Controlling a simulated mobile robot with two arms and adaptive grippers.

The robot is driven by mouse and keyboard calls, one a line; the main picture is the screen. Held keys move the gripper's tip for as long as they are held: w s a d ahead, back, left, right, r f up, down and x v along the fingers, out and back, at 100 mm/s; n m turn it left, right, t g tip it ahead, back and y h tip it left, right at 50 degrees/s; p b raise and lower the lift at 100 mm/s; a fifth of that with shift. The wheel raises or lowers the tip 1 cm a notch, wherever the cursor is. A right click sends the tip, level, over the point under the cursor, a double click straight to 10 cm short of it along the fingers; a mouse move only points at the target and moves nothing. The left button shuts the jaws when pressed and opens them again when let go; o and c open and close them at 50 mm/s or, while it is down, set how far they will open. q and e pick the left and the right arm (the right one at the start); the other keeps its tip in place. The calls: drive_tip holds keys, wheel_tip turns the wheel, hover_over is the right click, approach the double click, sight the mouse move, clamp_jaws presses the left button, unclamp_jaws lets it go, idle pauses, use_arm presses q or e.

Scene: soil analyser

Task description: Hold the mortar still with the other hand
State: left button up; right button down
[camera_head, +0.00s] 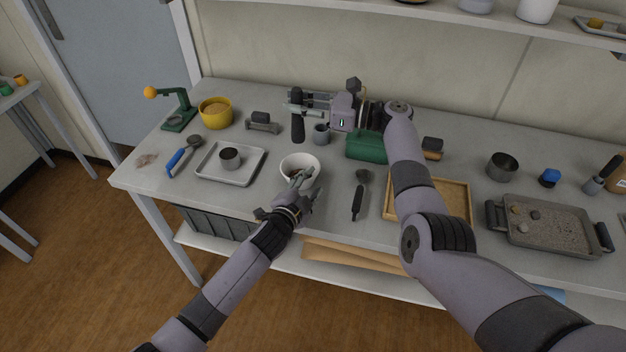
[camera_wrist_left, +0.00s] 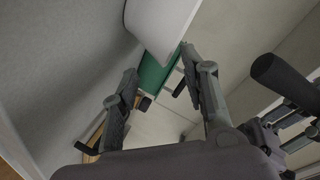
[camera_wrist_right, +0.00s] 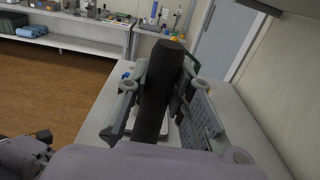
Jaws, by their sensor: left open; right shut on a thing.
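The white mortar (camera_head: 293,160) is a bowl near the front edge of the bench, with something darker inside. It also shows at the top of the left wrist view (camera_wrist_left: 160,22). My left gripper (camera_head: 302,185) is open at the mortar's near side; its fingers overlap the bowl in the head view, and I cannot tell whether they touch it. In the left wrist view the fingers (camera_wrist_left: 153,82) are apart with nothing between them. My right gripper (camera_wrist_right: 165,105) is shut on the dark pestle (camera_head: 297,122), held roughly upright behind the mortar. The pestle also shows in the left wrist view (camera_wrist_left: 282,78).
A grey tray (camera_head: 203,174) with a metal cup is left of the mortar. A dark-handled scoop (camera_head: 358,198) and a wooden tray (camera_head: 463,205) lie to the right. A small grey cup (camera_head: 321,136) and a green box (camera_head: 366,147) stand behind.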

sight(314, 179)
use_arm(q)
drive_tip(key=shift+x, duration=1.7)
clamp_jaws()
drive_tip(key=c, duration=0.8)
unclamp_jaws()
clamp_jaws()
drive_tip(key=shift+f, duration=0.2)
